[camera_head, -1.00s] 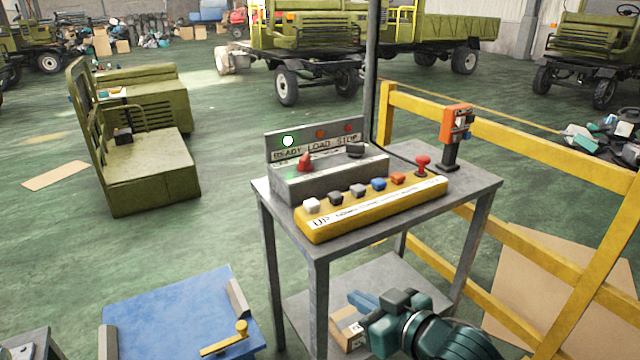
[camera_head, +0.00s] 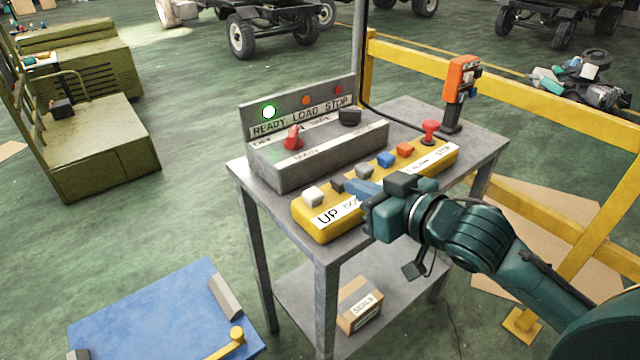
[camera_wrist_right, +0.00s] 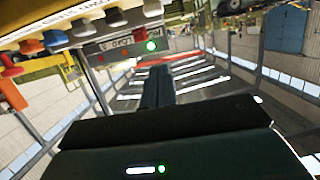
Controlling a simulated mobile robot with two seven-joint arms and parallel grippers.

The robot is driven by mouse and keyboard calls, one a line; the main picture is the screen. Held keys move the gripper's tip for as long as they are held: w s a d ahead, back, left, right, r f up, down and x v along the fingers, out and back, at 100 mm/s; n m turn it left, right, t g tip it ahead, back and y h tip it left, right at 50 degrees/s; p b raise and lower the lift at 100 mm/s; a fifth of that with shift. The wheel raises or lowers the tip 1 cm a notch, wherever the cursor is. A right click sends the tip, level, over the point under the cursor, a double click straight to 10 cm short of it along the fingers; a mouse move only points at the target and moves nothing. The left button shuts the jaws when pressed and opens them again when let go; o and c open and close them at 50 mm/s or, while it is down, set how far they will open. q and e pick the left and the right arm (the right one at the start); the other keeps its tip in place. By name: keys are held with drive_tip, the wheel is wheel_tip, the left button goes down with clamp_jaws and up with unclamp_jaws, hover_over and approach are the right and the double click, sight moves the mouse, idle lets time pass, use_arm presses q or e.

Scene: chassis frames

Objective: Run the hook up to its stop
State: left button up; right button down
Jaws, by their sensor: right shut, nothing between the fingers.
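A yellow button box (camera_head: 325,222) lies on a grey metal stand. Its white button (camera_head: 313,196) is at the left end, beside the printed word UP. Dark, grey, blue and orange buttons follow, then a red mushroom button (camera_head: 430,130) at the far end. My right gripper (camera_head: 358,189) is shut and empty, its fingers close over the near left part of the box. Contact with a button cannot be told. The right wrist view shows the shut fingers (camera_wrist_right: 156,85) and the white button (camera_wrist_right: 152,8) near the upper edge. No hook is in view.
Behind the box a grey console (camera_head: 320,150) carries a red switch (camera_head: 293,138) and a lit green READY lamp (camera_head: 269,112). An orange pendant (camera_head: 461,80) stands at the right. A yellow railing (camera_head: 480,80) runs behind. A blue platform (camera_head: 150,315) is lower left.

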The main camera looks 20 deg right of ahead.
drive_tip(key=p, duration=0.1)
hover_over(313, 195)
drive_tip(key=s+d, duration=0.1)
wheel_tip(313, 195, down, 2)
drive_tip(key=shift+s+d+f, duration=0.1)
drive_tip(key=shift+s+f, duration=0.05)
drive_tip(key=shift+f, duration=0.05)
wheel_tip(313, 195, down, 3)
drive_tip(key=shift+s+r, duration=0.1)
drive_tip(key=shift+s, duration=0.05)
use_arm(q)
drive_tip(key=shift+s+a+f, duration=0.1)
drive_tip(key=shift+s+a, duration=0.1)
use_arm(e)
drive_tip(key=shift+f, duration=0.7)
